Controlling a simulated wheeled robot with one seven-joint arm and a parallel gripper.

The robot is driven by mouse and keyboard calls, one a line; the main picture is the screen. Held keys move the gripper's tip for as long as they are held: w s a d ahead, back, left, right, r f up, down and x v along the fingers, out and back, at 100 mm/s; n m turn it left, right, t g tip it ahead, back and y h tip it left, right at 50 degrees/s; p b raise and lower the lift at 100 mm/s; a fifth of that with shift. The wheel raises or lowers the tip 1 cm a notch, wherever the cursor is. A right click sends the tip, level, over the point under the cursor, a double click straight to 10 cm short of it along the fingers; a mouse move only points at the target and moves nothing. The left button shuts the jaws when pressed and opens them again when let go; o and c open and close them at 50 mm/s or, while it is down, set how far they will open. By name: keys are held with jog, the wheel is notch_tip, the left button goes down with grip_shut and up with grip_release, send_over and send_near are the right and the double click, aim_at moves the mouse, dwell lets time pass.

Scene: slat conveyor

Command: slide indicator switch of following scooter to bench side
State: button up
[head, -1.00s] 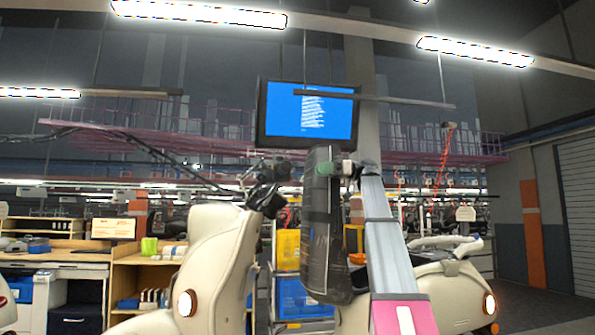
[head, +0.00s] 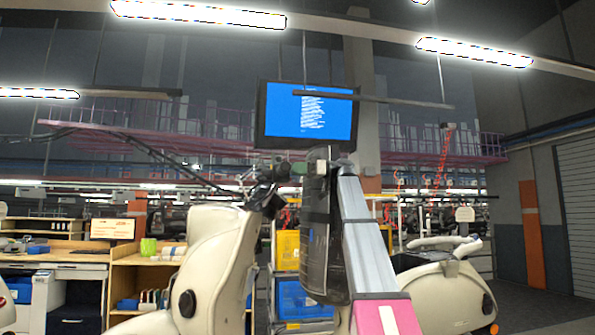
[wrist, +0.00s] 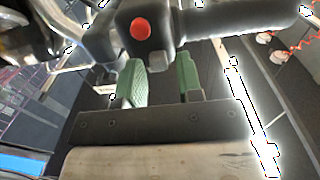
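The cream scooter (head: 215,262) stands left of centre in the head view, its handlebar (head: 266,192) at the top right of its body. In the wrist view a black switch housing (wrist: 160,42) with a red button (wrist: 141,29) lies just beyond my fingertips, beside the black handlebar grip (wrist: 240,21). My gripper (wrist: 161,76) has two green fingers spread apart, with nothing clearly between them. In the head view my gripper (head: 291,169) is at the handlebar's right end. I cannot make out the indicator switch or its position. The scooter's round side lamp (head: 187,304) is dark.
A second cream scooter (head: 440,285) stands at right behind my arm. A workbench (head: 65,257) and wooden shelf (head: 133,275) are at left. Blue and yellow bins (head: 297,300) stand behind the first scooter. A blue monitor (head: 308,115) hangs above.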

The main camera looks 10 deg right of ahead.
grip_shut()
jog(key=shift+w, duration=1.1)
jog(key=shift+o, duration=1.6)
grip_release()
jog(key=shift+d, duration=0.1)
jog(key=d, duration=1)
jog(key=shift+d, duration=0.35)
jog(key=shift+s, duration=0.1)
